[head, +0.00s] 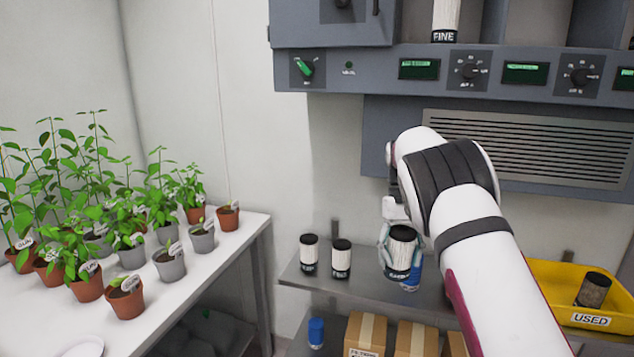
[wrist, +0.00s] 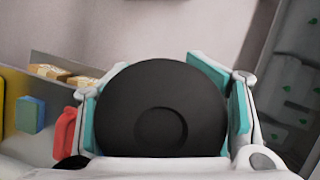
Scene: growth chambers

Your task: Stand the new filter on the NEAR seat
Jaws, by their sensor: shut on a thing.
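My gripper (head: 400,240) is shut on a white pleated filter (head: 400,257) with a black cap, held roughly upright over the grey shelf. I cannot tell whether its base clears the shelf, and its label is too small to read. In the wrist view the filter's round black cap (wrist: 160,105) fills the space between the teal finger pads. Another filter, labelled FINE (head: 445,20), stands in the housing at the top edge of the head view, its upper part cut off. I cannot make out the near seat; the housing's top is out of frame.
Two similar filters (head: 309,255) (head: 341,259) stand left on the shelf (head: 300,281). A yellow USED bin (head: 560,273) at right holds a dark-capped used filter (head: 594,289). A control panel (head: 440,70) with knobs overhangs the shelf. Potted plants fill the left table (head: 180,285).

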